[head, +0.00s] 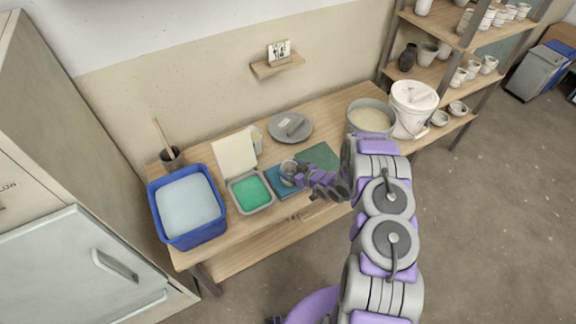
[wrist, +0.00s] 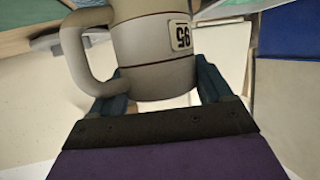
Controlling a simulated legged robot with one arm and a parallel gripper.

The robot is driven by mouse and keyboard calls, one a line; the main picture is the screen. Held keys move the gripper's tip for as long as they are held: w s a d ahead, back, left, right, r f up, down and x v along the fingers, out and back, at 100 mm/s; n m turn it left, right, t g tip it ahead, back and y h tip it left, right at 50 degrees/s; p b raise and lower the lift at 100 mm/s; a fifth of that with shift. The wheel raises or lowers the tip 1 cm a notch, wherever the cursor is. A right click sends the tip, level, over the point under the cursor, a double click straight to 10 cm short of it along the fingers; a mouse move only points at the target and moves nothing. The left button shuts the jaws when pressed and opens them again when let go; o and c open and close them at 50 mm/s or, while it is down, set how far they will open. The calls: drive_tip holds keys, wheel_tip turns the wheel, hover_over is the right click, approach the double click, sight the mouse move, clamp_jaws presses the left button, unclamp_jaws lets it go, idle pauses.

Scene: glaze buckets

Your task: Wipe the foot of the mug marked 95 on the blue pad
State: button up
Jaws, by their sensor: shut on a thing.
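My gripper (head: 297,177) is shut on a pale grey mug (head: 288,169) at the blue pad (head: 283,188). In the wrist view the mug (wrist: 150,50) sits between the two dark fingers of my gripper (wrist: 160,85). Its handle points left, and its label shows an upside-down number that looks like 95. In the head view the mug is over the pad's upper part; I cannot tell whether its foot touches the pad. The foot itself is hidden.
A tray of green glaze (head: 250,192) and a blue tub (head: 170,232) of pale liquid are left of the pad. A green mat (head: 322,155), a grey plate (head: 275,130) and buckets (head: 413,100) are behind and right. A small wall shelf (head: 277,67) hangs above.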

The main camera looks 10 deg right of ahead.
drive_tip(key=shift+s+d, duration=0.15)
drive_tip(key=shift+s, duration=0.35)
drive_tip(key=shift+r, duration=0.1)
wheel_tip(320, 180, up, 7)
drive_tip(key=p, duration=0.2)
drive_tip(key=shift+p, duration=0.3)
idle(0.5)
